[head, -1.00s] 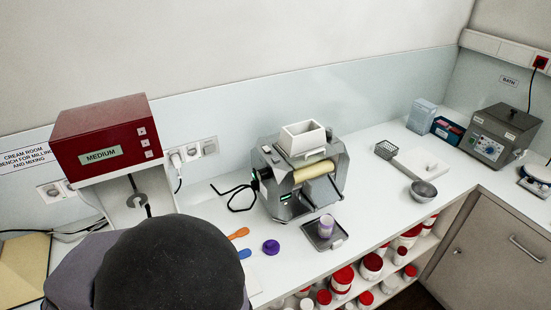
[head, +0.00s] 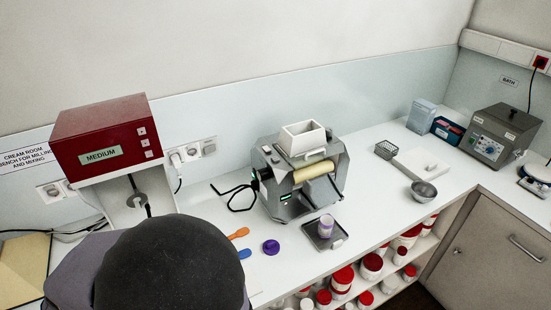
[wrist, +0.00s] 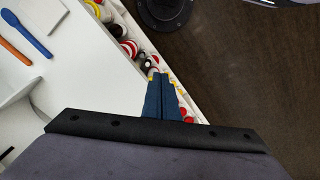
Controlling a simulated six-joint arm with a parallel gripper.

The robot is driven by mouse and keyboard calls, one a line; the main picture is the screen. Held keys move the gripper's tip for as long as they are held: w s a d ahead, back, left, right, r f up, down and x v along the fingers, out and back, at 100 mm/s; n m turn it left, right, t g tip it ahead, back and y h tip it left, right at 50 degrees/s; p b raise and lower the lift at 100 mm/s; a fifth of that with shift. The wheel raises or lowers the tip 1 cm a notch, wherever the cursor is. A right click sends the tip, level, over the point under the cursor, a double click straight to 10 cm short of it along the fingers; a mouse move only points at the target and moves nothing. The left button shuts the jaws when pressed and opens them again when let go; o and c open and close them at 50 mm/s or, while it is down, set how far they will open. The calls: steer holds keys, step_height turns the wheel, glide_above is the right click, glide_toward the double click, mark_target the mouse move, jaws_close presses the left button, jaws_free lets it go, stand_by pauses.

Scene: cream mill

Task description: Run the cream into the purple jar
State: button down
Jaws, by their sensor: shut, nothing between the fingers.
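The cream mill (head: 283,190) stands on the bench in the middle of the head view, a grey machine with a pale yellow roller (head: 314,171) and a white hopper (head: 303,139) on top. A purple jar (head: 326,226) stands upright on a small grey tray (head: 318,241) in front of the mill. A purple lid (head: 271,247) lies on the bench left of the tray. My gripper (wrist: 162,77) shows in the wrist view, shut and empty, over the bench's front edge and shelf. In the head view it is hidden behind my dark arm.
An orange spatula (head: 239,233) and a blue one (head: 244,254) lie near the lid. A red mixer marked MEDIUM (head: 106,138) stands at left. A metal bowl (head: 423,191) and a grey bath (head: 499,135) are at right. Red-lidded tubs (head: 342,277) fill the shelf below.

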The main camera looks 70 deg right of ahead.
steer(key=shift+d, duration=0.1)
steer(key=s+d+m+h, duration=0.1)
steer(key=s+d+m, duration=0.25)
steer(key=d, duration=0.95)
steer(key=s+d+r+m, duration=0.1)
steer(key=s+d+m, duration=0.3)
steer(key=d, duration=1)
steer(key=s+d+m+h, duration=0.15)
steer(key=d+m, duration=0.35)
steer(key=d, duration=0.8)
steer(key=s+d+r+n+h, duration=0.1)
steer(key=d+r+n+h, duration=0.2)
steer(key=d+r, duration=1.7)
steer(key=d+h, duration=0.1)
steer(key=h, duration=0.2)
steer(key=shift+h, duration=0.35)
steer(key=shift+f, duration=0.15)
